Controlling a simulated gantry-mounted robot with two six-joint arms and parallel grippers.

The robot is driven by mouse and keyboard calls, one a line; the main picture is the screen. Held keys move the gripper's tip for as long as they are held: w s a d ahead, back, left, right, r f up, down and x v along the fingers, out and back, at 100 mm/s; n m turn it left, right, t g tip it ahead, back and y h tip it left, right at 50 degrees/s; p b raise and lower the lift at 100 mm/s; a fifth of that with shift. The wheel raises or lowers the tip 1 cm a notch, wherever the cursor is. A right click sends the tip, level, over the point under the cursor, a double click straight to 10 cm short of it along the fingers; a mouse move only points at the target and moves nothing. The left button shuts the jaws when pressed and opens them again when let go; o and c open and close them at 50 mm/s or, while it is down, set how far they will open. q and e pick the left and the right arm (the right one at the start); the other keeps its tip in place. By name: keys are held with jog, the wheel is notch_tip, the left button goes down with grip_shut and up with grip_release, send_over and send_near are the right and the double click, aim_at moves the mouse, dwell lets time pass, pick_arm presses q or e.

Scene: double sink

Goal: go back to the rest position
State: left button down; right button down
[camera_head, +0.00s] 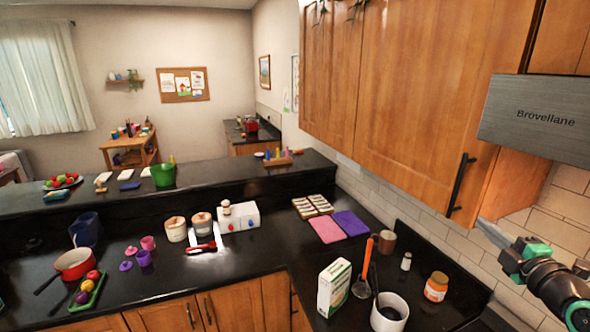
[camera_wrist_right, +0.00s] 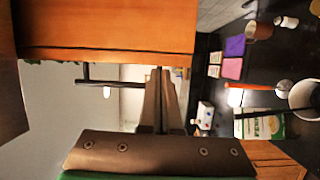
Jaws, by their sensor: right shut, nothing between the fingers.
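My right gripper (camera_head: 489,232) is raised at the right of the head view, below and to the right of the black handle (camera_head: 459,186) of the wooden wall cabinet (camera_head: 430,90). It stands apart from the handle. Its fingers are shut together and empty. The right wrist view shows the shut fingers (camera_wrist_right: 163,103) near its middle, with the cabinet (camera_wrist_right: 110,30) and its black handle (camera_wrist_right: 110,83) beside them. My left gripper is not in view.
The range hood (camera_head: 540,120) hangs just above my right gripper. Below, on the dark counter, stand a box (camera_head: 333,287), a white utensil pot (camera_head: 389,312), an orange-labelled jar (camera_head: 436,287) and a small shaker (camera_head: 406,261). Open air lies left of the gripper.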

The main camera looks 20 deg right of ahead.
jog(key=w+a+r+n+t+y, duration=0.1)
jog(key=w+a+r+n+y, duration=0.15)
jog(key=a, duration=0.65)
jog(key=w+a+r+n+t+y, duration=0.15)
jog(key=w+a, duration=0.25)
jog(key=a, duration=0.4)
jog(key=s+a+r+t+y, duration=0.1)
jog(key=s+a+r+y, duration=0.1)
jog(key=a+r, duration=0.35)
jog(key=s+a+r+y, duration=0.1)
jog(key=a+r+y, duration=0.15)
jog(key=a, duration=0.55)
jog(key=s+a+r+m+t+y, duration=0.2)
jog(key=s+a+r+m+t, duration=0.35)
jog(key=s+a+r, duration=0.5)
jog(key=s+d+r+m+t+h, duration=0.1)
jog(key=s+d+r+m+h, duration=0.3)
jog(key=s+m, duration=0.55)
notch_tip(320, 180, up, 14)
jog(key=w+m+p, duration=0.2)
jog(key=p, duration=1.2)
jog(key=shift+d+m+p, duration=0.25)
jog(key=shift+m+p, duration=0.05)
jog(key=shift+p, duration=0.05)
